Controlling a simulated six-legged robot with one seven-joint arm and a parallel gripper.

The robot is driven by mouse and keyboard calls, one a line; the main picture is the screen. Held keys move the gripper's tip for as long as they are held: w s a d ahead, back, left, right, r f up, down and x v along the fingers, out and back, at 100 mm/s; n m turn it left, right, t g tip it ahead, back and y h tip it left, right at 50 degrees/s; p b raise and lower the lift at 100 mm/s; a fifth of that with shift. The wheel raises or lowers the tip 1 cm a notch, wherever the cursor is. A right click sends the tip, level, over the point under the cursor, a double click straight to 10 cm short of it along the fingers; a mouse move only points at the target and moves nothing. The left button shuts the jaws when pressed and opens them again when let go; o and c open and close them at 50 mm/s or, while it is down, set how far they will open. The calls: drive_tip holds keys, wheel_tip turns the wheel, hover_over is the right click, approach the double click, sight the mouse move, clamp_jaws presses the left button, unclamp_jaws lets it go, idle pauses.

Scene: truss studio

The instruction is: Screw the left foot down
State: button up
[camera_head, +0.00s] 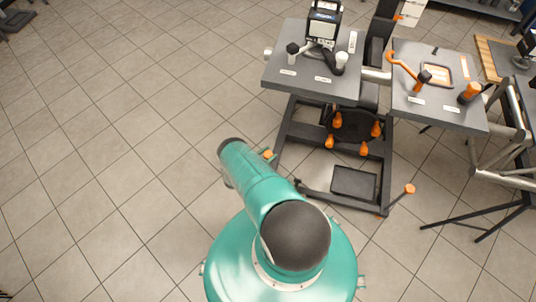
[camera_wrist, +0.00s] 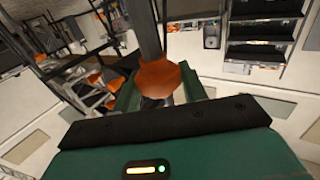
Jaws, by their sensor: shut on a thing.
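An orange knob (camera_wrist: 158,76) sits between the green fingers of my gripper (camera_wrist: 160,92) in the wrist view. The gripper is shut on this knob, and a dark post rises behind it. In the head view an orange knob (camera_head: 268,154) shows at the left side of the dark base frame (camera_head: 288,133), beside my teal arm. My arm hides part of that corner. The matching orange knob of the other foot (camera_head: 409,188) stands free at the frame's right end. Whether the held foot touches the floor cannot be told.
Two grey tabletops, left (camera_head: 285,78) and right (camera_head: 440,118), carry small devices and handles above the frame. Several orange grips surround a dark disc (camera_head: 355,125) below. A metal stand (camera_head: 500,165) is at the right. The tiled floor (camera_head: 110,150) at left is clear.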

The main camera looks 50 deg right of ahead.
drive_tip(key=shift+w+d+r, duration=0.1)
drive_tip(key=shift+d, duration=0.05)
drive_tip(key=o, duration=1)
drive_tip(key=shift+c, duration=0.2)
drive_tip(key=w+a, duration=0.1)
drive_tip(key=a, duration=1.2)
drive_tip(key=shift+w+a, duration=0.3)
drive_tip(key=shift+a, duration=0.1)
